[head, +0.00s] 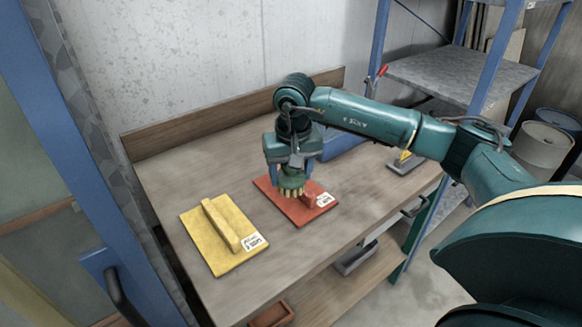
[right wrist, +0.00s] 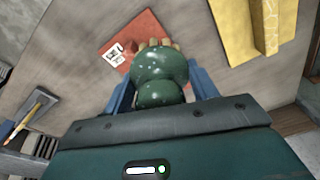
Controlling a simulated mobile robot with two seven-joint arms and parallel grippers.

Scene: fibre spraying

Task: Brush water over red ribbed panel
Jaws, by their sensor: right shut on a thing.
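The red ribbed panel (head: 318,207) lies flat on the wooden table, with a white label at its right corner. It also shows in the right wrist view (right wrist: 139,26). My right gripper (head: 291,172) is above the panel, pointing down. It is shut on a green brush (head: 291,183) with pale bristles; the brush's round green body fills the middle of the right wrist view (right wrist: 161,72). The bristles are over the panel beside its rib; I cannot tell whether they touch it. The brush and gripper hide part of the panel. My left gripper is not in view.
A yellow ribbed panel (head: 204,244) with a label lies to the left on the table (head: 180,180). A grey plate with a yellow piece (head: 405,163) is at the table's right end. A blue object (head: 345,142) is behind my arm. Blue-framed metal shelving (head: 440,72) stands at the right.

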